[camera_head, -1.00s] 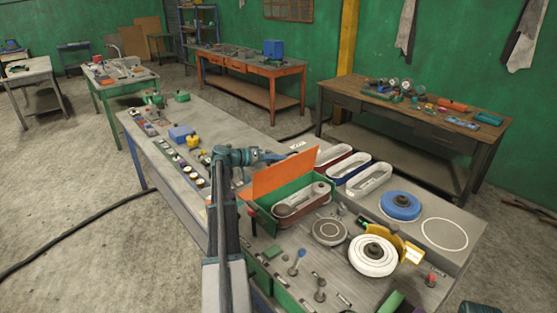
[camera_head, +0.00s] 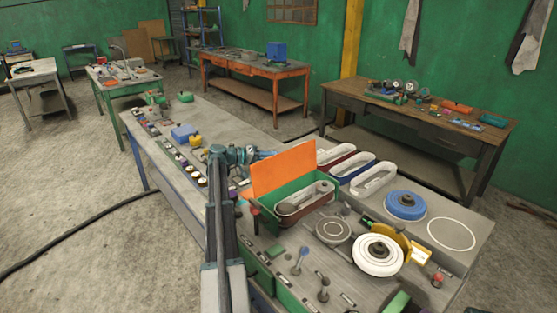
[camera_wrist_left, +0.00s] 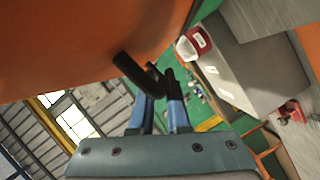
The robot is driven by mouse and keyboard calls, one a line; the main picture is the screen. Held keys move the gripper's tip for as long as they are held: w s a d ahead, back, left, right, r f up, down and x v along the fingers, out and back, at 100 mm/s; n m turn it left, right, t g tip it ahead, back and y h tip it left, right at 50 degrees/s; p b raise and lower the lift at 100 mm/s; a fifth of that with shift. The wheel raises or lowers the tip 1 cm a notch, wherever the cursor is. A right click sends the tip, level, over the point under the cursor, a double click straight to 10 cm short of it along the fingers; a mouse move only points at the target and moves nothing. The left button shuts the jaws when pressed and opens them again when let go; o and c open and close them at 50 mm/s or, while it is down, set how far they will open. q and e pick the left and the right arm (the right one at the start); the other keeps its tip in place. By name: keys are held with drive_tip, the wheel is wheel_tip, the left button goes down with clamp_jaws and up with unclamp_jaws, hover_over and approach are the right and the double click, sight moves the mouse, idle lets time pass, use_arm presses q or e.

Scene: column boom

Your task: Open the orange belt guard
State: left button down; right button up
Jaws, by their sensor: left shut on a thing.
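The orange belt guard (camera_head: 285,171) stands raised like a lid along the back edge of a green box (camera_head: 262,212). A grey belt loop (camera_head: 305,198) shows inside the open box. My left gripper (camera_head: 268,154) is behind the guard's top edge, and its tips are partly hidden there. In the left wrist view, the guard's orange face (camera_wrist_left: 80,45) fills the upper left. A black bar handle (camera_wrist_left: 136,75) stands out from it, and my left gripper (camera_wrist_left: 164,88) is shut on that handle. My right gripper is not in view.
Behind the box lie several belt loops (camera_head: 372,180). A white wheel (camera_head: 378,256) with a yellow guard and a blue disc (camera_head: 405,205) stand to its right. Small posts (camera_head: 323,289) rise from the front of the bench. A wooden table (camera_head: 420,110) stands beyond.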

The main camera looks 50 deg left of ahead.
use_arm(q)
drive_tip(key=c, duration=0.9)
unclamp_jaws()
drive_tip(key=p+v, duration=0.2)
drive_tip(key=v, duration=1.2)
drive_tip(key=shift+p, duration=0.35)
drive_tip(key=shift+w+r, duration=0.1)
drive_tip(key=shift+r, duration=0.05)
